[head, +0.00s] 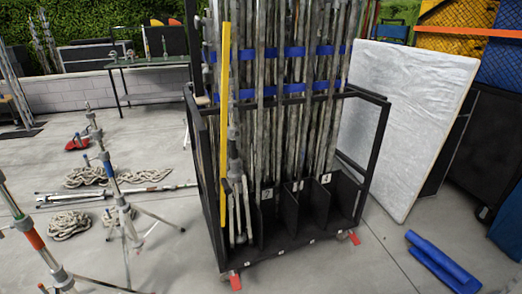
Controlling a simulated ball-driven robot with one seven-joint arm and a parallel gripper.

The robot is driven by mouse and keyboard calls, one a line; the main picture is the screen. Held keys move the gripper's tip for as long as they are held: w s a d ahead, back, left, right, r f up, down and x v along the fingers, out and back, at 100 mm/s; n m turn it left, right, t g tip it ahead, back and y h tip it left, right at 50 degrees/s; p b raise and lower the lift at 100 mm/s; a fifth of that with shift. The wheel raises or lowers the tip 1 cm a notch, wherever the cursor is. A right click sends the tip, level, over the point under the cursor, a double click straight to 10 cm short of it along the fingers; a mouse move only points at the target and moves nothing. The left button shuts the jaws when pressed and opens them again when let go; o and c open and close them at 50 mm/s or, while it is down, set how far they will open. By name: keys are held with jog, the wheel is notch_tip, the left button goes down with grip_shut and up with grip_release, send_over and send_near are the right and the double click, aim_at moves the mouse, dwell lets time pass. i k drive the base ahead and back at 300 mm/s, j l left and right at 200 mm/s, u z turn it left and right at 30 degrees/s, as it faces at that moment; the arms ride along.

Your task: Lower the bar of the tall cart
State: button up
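The tall cart (290,246) is a black wheeled frame in the middle of the head view. It holds several upright grey metal poles (305,125), crossed by two blue straps (248,93). A yellow bar (224,125) stands nearly upright at the cart's left front side, from near the top of the picture to about the cart's lower part. Its upper end is apart from the right side of the cart. A short silver stand (236,165) is just right of it. My gripper is not in view.
Red-marked casters (235,281) sit under the cart. A large silvery panel (403,120) stands to the right. Blue rolls (440,262) lie at front right. A green table (150,62) is behind left.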

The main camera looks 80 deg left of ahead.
aim_at(225, 189)
jog(key=u, duration=2.15)
